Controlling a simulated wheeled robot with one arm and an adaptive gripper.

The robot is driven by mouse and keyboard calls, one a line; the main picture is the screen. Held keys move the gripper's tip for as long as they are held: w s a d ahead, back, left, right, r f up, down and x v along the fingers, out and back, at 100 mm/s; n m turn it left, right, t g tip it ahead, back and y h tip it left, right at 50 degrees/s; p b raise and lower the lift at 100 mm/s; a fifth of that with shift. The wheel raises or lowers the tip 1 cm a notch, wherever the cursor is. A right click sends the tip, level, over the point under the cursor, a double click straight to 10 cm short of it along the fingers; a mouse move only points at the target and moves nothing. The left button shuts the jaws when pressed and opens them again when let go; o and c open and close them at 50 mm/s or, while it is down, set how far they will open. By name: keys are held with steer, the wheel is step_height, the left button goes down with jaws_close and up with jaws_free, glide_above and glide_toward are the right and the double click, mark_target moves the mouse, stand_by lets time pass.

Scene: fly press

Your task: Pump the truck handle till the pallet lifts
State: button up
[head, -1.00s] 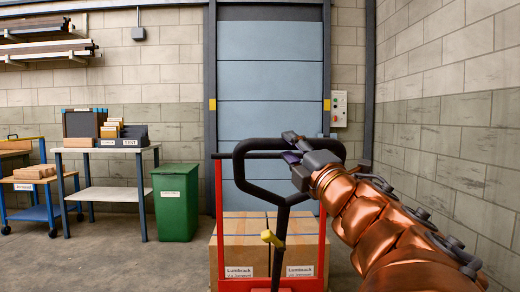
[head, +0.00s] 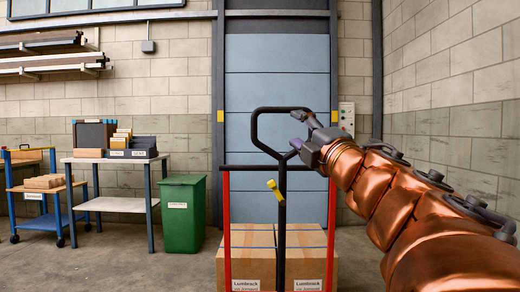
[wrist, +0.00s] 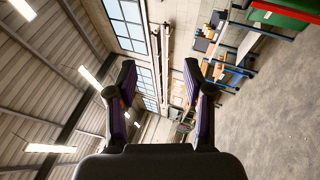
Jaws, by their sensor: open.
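The black loop-shaped truck handle (head: 255,130) stands nearly upright in the head view, its shaft (head: 282,235) running down in front of the load. A small yellow lever (head: 275,189) sits on the shaft. My gripper (head: 299,130) is at the right side of the loop, fingers pointing left; contact cannot be told. In the wrist view my gripper (wrist: 160,75) is open, with nothing between its fingers and no handle in sight. Cardboard boxes (head: 240,262) stand behind the shaft between red uprights (head: 227,230). The pallet under them is out of view.
A green bin (head: 183,225) and a steel-legged table (head: 110,160) stand to the left, with a blue cart (head: 50,222) beyond. A blue-grey door (head: 275,80) is behind the load. A block wall (head: 450,80) runs along the right.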

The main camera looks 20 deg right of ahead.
steer(key=shift+r, duration=1.95)
